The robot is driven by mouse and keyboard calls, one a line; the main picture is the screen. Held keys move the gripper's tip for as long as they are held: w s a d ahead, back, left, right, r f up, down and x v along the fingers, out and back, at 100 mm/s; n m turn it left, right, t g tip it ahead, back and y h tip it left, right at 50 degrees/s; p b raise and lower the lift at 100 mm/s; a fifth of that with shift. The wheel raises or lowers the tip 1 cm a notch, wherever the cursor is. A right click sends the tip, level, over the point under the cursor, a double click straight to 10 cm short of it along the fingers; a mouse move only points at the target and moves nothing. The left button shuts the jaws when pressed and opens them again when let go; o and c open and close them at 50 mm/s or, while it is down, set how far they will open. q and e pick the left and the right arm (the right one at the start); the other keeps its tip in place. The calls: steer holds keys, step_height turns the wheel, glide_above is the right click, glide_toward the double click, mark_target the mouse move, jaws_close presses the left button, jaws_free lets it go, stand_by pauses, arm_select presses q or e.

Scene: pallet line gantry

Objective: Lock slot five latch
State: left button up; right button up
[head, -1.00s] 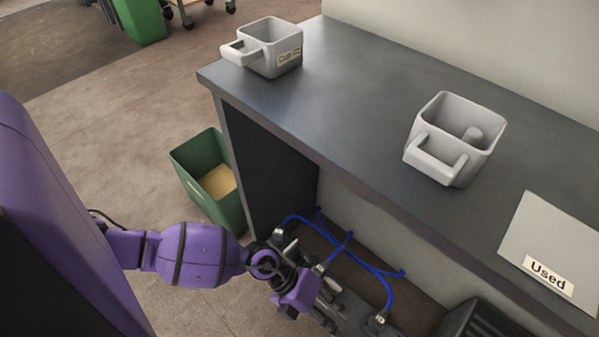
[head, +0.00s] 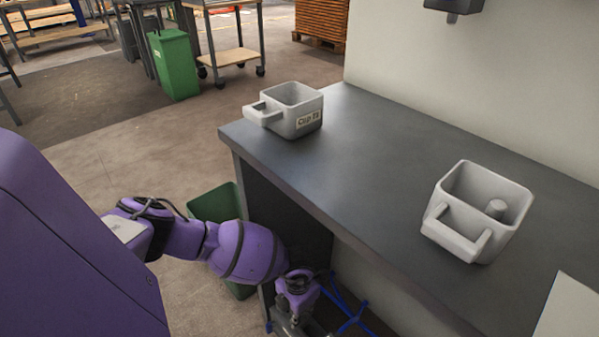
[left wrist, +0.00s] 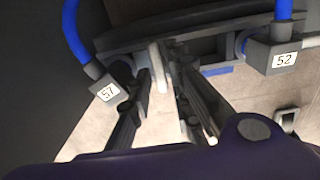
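In the left wrist view, my left gripper (left wrist: 165,90) is open, its two dark fingers apart. A pale upright bar (left wrist: 158,65) shows between the fingertips. I cannot tell whether it is a latch or whether the fingers touch it. A grey block with a blue cable, its label like "57" or "S7" (left wrist: 107,92), is at left. Another, labelled like "52" or "S2" (left wrist: 284,60), is at right. No slot five label is readable. In the head view, the left hand is low beside the bench, its fingers cut off by the bottom edge. My right gripper is not in view.
The dark bench (head: 345,170) carries a grey handled bin (head: 297,112) at its far end and another bin with a peg inside (head: 478,215). Blue cables (head: 350,318) run under the bench. A green bin (head: 218,203) stands on the floor beside it.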

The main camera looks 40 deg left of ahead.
arm_select(q)
steer(key=shift+f, duration=0.2)
jaws_close()
